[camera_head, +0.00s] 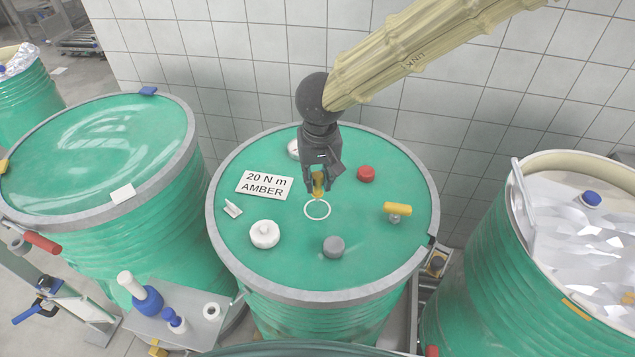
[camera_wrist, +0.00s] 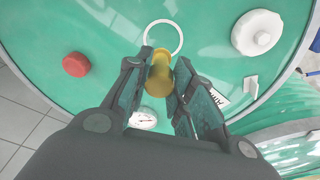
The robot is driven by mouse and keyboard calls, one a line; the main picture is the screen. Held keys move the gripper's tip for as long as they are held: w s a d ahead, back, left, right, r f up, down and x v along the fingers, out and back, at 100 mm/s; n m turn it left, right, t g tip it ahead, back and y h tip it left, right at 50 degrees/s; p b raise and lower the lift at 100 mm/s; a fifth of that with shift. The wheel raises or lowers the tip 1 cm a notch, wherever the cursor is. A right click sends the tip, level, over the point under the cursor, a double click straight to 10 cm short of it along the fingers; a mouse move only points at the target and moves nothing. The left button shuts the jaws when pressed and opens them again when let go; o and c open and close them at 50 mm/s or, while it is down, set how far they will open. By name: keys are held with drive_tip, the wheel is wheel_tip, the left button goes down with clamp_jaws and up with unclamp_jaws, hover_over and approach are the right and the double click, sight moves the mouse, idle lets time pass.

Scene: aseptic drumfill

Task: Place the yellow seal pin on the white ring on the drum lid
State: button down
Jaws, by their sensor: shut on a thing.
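The yellow seal pin (camera_wrist: 159,78) is held between the fingers of my gripper (camera_wrist: 160,90), over the green drum lid (camera_head: 290,268). In the head view the pin (camera_head: 318,186) hangs below my gripper (camera_head: 318,182), just behind the white ring (camera_head: 317,209). In the wrist view the white ring (camera_wrist: 163,21) shows beyond the tip of the pin, which overlaps its near edge. The pin looks roughly upright. I cannot tell whether its lower end touches the lid.
Around the ring stand a white cap (camera_head: 264,234), a grey knob (camera_head: 333,246), a red cap (camera_head: 366,173) and a yellow-topped handle (camera_head: 397,210). A label card (camera_head: 264,185) reads "20 N m AMBER". Other drums stand left (camera_head: 95,150) and right (camera_head: 500,250). A tiled wall is behind.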

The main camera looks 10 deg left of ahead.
sight(317, 186)
drive_tip(key=shift+f+p, duration=0.45)
drive_tip(key=shift+f, duration=1.05)
drive_tip(key=c, duration=1.2)
unclamp_jaws()
drive_tip(key=shift+f, duration=0.1)
drive_tip(key=shift+c, duration=0.2)
wheel_tip(317, 186, up, 12)
drive_tip(key=s+b, duration=0.1)
drive_tip(key=b, duration=0.1)
drive_tip(key=shift+s+d, duration=0.3)
drive_tip(key=shift+s, duration=0.05)
